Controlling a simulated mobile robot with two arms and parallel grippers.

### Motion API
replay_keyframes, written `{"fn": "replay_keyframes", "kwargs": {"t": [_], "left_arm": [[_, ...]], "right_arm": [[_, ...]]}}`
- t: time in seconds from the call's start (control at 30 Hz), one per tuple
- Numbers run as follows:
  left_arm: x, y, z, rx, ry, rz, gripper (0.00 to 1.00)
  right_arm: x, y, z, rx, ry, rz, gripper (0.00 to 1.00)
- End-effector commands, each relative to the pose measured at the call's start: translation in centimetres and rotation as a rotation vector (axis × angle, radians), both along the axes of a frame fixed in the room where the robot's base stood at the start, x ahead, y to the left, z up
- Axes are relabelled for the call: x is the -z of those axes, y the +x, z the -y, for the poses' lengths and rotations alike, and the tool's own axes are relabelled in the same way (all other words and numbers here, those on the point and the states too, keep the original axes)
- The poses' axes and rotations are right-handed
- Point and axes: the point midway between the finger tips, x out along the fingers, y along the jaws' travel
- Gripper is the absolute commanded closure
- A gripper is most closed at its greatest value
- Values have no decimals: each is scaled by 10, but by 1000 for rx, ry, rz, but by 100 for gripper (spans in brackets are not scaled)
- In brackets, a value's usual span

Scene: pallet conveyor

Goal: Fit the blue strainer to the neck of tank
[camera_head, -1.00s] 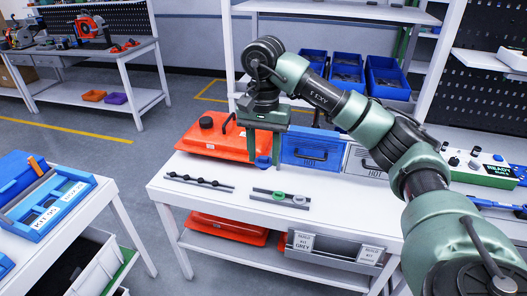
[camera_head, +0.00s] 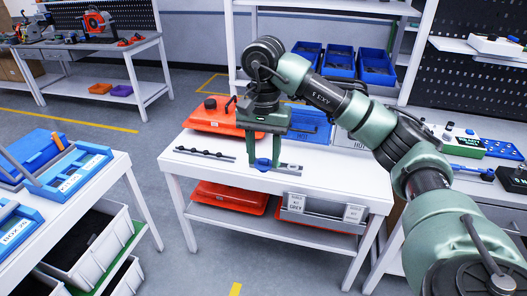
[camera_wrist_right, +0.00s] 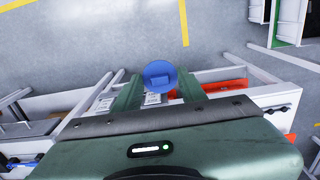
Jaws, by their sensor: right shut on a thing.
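The blue strainer (camera_head: 263,164) is held between the fingertips of my right gripper (camera_head: 264,162). In the right wrist view the strainer (camera_wrist_right: 160,75) is a round blue disc at the fingertips, and the gripper (camera_wrist_right: 160,82) is shut on it. In the head view they appear in front of the table's holder strip, apart from the tank. The orange-red tank (camera_head: 228,122) lies at the back left of the white table, left of and behind my gripper, with a dark round piece at its left end. My gripper and wrist hide its right end. My left gripper is not in view.
A dark knobbed rack (camera_head: 205,153) and a grey holder strip (camera_head: 289,168) lie on the white table (camera_head: 215,168). A blue case (camera_head: 312,124) stands behind. Another orange tank (camera_head: 228,198) and a grey bin (camera_head: 322,212) are on the lower shelf. A side table (camera_head: 110,180) stands left.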

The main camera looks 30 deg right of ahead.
Motion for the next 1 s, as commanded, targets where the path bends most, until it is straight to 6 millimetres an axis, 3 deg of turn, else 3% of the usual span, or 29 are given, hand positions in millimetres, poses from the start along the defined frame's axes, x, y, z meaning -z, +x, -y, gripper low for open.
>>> {"fn": "replay_keyframes", "kwargs": {"t": [0.3,0.7,1.0], "left_arm": [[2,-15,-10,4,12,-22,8],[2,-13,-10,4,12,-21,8],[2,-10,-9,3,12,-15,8]], "right_arm": [[0,-43,-25,-3,-2,-1,96],[0,-94,-57,-4,-1,0,96],[0,-117,-71,0,0,0,96]]}}
